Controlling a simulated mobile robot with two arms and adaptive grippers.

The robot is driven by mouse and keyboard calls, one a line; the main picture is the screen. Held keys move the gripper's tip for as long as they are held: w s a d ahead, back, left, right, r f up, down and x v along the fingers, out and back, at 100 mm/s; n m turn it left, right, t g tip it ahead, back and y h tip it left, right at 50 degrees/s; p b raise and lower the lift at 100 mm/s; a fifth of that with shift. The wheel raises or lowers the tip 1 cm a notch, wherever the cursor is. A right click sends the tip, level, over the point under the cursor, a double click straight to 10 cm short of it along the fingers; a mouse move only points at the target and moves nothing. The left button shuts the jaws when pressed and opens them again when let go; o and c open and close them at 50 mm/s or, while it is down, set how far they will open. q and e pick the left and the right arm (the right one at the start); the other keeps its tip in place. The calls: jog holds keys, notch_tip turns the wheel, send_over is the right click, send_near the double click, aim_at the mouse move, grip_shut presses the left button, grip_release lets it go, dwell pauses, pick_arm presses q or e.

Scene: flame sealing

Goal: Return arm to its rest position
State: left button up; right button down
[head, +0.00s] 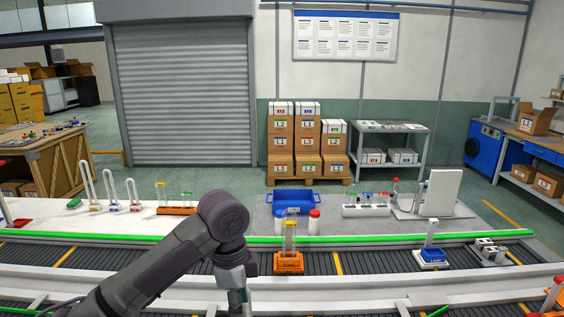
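My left arm comes in from the bottom left over the conveyor, bends at its elbow and points down. Its gripper end (237,298) is at the bottom edge, left of and nearer than an orange holder (289,264) on the belt. The fingertips are cut off or too small to make out, so I cannot tell if they hold anything. The orange holder carries an upright clear piece with yellow parts. My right arm and gripper are not in view.
A blue holder (432,257) and a grey fixture (489,252) are on the belt to the right. Behind the belt stand a blue bin (291,199), white bottles with red caps (314,222), a rack (365,208) and glass U-shaped pieces (111,190). The belt between the holders is clear.

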pick_arm(q)
jog(key=s+d+f+n+t+h, duration=0.25)
jog(key=s+f+n, duration=0.35)
jog(key=s+f, duration=0.75)
jog(key=s+a+f+n+y, duration=0.1)
jog(key=s+a+f+n, duration=0.15)
jog(key=s+a, duration=0.25)
jog(key=s+a+f+n+t+y, duration=0.1)
jog(key=s+a+f+n, duration=0.1)
jog(key=s+a+n, duration=0.25)
jog(key=s+a+f+n+y, duration=0.1)
jog(key=s+a+f+n, duration=0.2)
jog(key=s+a, duration=0.3)
notch_tip(320, 180, down, 33)
jog(key=g+b, duration=0.1)
jog(key=b, duration=0.7)
jog(key=s+a+f+b, duration=0.1)
jog(key=s+f+b, duration=0.2)
jog(key=s+f, duration=0.5)
jog(key=s+a+f+g+b, duration=0.1)
jog(key=s+f+b, duration=0.2)
jog(key=s+f, duration=0.6)
notch_tip(320, 180, down, 6)
jog(key=shift+f+m, duration=0.2)
jog(key=shift+m, duration=0.2)
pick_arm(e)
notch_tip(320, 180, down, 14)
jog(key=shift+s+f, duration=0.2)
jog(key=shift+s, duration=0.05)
